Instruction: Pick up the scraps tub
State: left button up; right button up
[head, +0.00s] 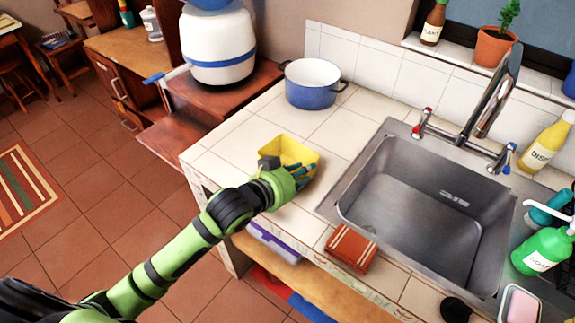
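A yellow tub (290,147), which looks like the scraps tub, stands on the white tiled counter left of the sink. My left gripper (304,174) is at the near right side of the tub, and its dark teal fingers overlap the tub in the picture. My green wrist and gripper hide the tub's near side. I cannot tell whether the fingers are shut on the rim or only beside it. My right gripper is not in view.
A blue and white pot (312,84) stands behind the tub. The steel sink (345,190) with its tap is to the right, and a folded orange-brown cloth (351,248) lies in front. Several bottles, including a green one (541,250), stand at far right. Tiles around the tub are clear.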

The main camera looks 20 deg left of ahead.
pick_arm(q)
jog(key=x, duration=0.3)
jog(key=shift+w+d+f, duration=0.1)
jog(key=shift+w, duration=0.1)
jog(key=shift+s, duration=0.1)
jog(key=shift+c, duration=0.4)
grip_shut()
